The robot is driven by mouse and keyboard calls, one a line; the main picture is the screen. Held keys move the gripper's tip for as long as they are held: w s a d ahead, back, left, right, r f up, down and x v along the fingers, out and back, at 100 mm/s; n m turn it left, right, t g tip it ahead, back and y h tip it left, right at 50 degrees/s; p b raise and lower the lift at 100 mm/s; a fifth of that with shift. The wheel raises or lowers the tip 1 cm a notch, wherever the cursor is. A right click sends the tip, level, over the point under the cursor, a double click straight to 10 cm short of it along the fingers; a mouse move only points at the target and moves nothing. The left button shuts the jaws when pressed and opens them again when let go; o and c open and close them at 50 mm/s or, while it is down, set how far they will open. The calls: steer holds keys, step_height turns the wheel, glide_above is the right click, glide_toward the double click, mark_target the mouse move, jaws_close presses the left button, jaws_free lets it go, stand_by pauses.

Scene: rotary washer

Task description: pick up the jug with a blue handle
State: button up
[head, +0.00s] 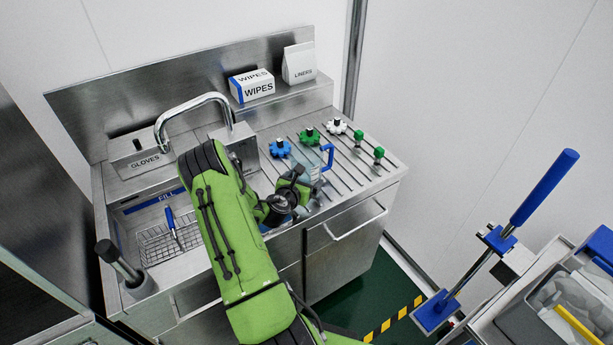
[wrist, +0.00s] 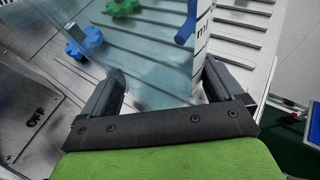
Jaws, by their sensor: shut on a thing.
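The jug (head: 309,160) is clear and bluish, with a blue handle (head: 328,157) on its right side in the head view. It is over the ribbed drainboard of the sink unit, partly hidden behind my gripper (head: 295,187). In the wrist view the clear jug wall (wrist: 150,45) fills the space between my two dark fingers (wrist: 163,80). Its blue handle (wrist: 186,28) and a white strip marked "ml" (wrist: 203,35) show beyond them. My gripper is shut on the jug. I cannot tell whether the jug's base touches the drainboard.
A curved tap (head: 192,103) and a sink with a wire basket (head: 165,243) are to the left. A wipes box (head: 257,88) and liners pack (head: 299,63) sit on the back ledge.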

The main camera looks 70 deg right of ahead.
step_height(320, 180, up, 18)
steer(key=p, duration=0.4)
steer(key=shift+p, duration=0.4)
steer(key=shift+f, duration=0.1)
